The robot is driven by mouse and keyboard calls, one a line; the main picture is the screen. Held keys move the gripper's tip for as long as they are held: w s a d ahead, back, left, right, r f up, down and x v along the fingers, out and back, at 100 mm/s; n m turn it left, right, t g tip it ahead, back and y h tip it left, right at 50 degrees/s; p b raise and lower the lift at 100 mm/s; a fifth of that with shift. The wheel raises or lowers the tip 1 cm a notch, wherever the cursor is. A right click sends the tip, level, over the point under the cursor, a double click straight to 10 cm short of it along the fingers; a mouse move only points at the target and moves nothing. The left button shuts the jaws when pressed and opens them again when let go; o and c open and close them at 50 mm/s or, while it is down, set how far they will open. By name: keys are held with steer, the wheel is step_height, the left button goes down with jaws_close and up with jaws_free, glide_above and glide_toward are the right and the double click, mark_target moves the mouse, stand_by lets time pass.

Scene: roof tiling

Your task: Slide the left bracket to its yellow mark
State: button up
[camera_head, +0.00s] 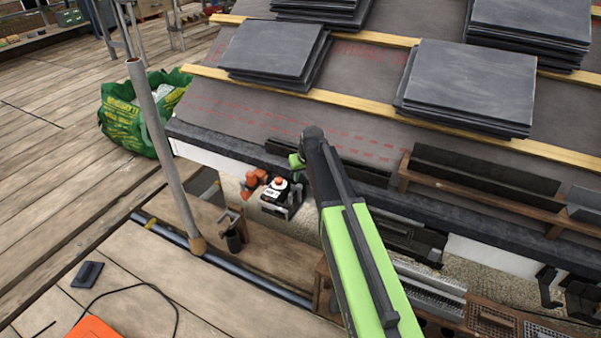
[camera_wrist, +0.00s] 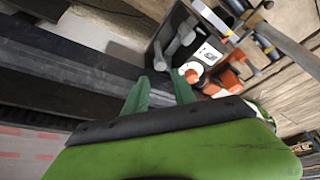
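My gripper (camera_wrist: 160,92) shows two green fingers standing apart in the wrist view, with nothing between them. In the head view the tip of my gripper (camera_head: 297,162) is partly hidden by my arm, beside the roof's dark eave edge. No left bracket can be picked out with certainty, and my arm hides part of the eave. A dark bracket-like part (camera_head: 549,287) hangs below the eave at the far right. No yellow mark shows clearly on the eave; a small yellow spot (camera_head: 151,223) shows by the long tube on the deck.
A dark box with a white label and red knob (camera_head: 281,196) stands just below the gripper, with an orange tool (camera_head: 254,181) beside it. An upright scaffold pole (camera_head: 165,155) stands left. Slate stacks (camera_head: 275,50) lie on the roof. A wooden trough (camera_head: 480,190) lies right.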

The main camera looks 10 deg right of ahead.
steer(key=p+v, duration=0.7)
steer(key=v, duration=0.2)
steer(key=shift+r, duration=0.2)
steer(key=shift+s, duration=0.1)
steer(key=s+d+f+m+g, duration=0.15)
steer(key=s+g, duration=0.25)
steer(key=s, duration=1.8)
step_height(320, 180, up, 28)
steer(key=s+p, duration=0.1)
steer(key=p, duration=2.7)
steer(key=shift+h, duration=0.3)
steer(key=shift+s+a+r, duration=0.1)
steer(key=shift+a+r, duration=0.05)
steer(key=shift+o, duration=0.4)
